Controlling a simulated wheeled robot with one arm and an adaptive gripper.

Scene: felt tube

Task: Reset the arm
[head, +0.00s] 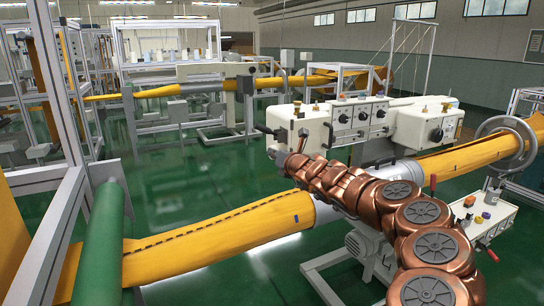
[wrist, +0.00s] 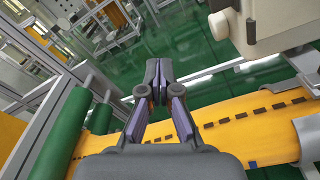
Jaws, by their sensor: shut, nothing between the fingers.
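My gripper (wrist: 158,88) shows in the wrist view with its dark, purple-edged fingers brought together and nothing between them. Behind and below the fingers runs the yellow felt (wrist: 245,112) with a row of dark dashes along it. In the head view, my copper-coloured arm reaches from the lower right toward the white machine, over the line of the felt (head: 215,238). The fingers are hard to make out there, at the far end of the arm. I see no object held.
A white machine head (head: 350,124) with knobs stands close by my arm's far end; its box (wrist: 275,22) fills the wrist view's upper right. A green roller (head: 104,240) and metal frame stand left. A grey tube (head: 322,211) meets the felt. Green floor (head: 190,180) is open beyond.

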